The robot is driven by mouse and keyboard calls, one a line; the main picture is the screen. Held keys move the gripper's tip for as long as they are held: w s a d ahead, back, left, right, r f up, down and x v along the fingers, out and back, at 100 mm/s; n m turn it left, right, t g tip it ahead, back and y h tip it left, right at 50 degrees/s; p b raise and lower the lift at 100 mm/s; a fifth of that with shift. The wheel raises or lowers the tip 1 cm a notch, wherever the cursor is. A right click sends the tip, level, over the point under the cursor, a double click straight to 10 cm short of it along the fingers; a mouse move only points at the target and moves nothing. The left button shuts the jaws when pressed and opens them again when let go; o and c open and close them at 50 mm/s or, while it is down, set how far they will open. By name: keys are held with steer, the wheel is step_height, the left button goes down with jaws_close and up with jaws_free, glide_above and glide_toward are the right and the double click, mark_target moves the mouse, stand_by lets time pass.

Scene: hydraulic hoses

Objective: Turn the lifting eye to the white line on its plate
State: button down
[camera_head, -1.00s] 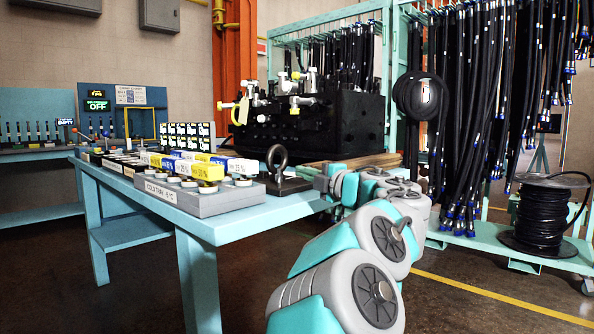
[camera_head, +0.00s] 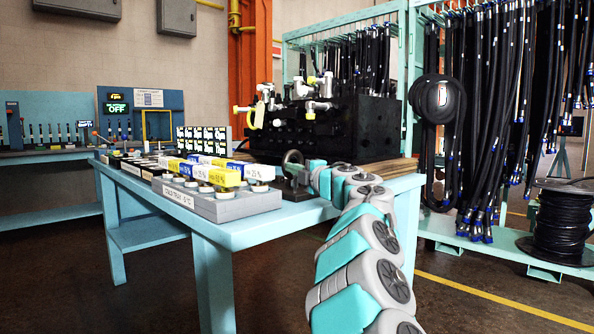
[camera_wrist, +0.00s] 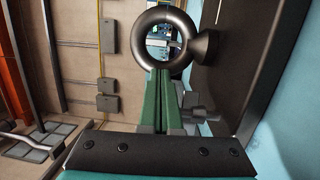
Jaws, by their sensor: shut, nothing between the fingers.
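The lifting eye is a dark ring on a collar; it stands on the table in the head view (camera_head: 292,158) and fills the upper middle of the wrist view (camera_wrist: 139,40). Its dark plate (camera_wrist: 246,62) runs down the right of the wrist view, which is turned sideways. My gripper (camera_wrist: 162,76) has its green fingers shut and empty, with tips at the ring's near rim; I cannot tell whether they touch it. In the head view my arm hides the fingers and part of the plate. A thin pale mark (camera_wrist: 219,10) shows at the plate's top; I cannot tell if it is the white line.
A grey tray (camera_head: 209,208) with round pieces and labelled blocks lies left of the eye on the teal table (camera_head: 262,224). A black valve block (camera_head: 345,126) stands behind. Hose racks (camera_head: 495,120) and a hose reel (camera_head: 562,225) are to the right.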

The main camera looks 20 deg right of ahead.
steer(key=shift+w, duration=0.1)
stand_by(0.3)
steer(key=shift+w+a+r+m+h+p, duration=0.15)
steer(key=shift+w+a+m+h+p, duration=0.15)
steer(key=shift+h, duration=0.2)
steer(key=shift+w+h, duration=0.15)
steer(key=shift+h, duration=0.15)
steer(key=shift+d, duration=0.1)
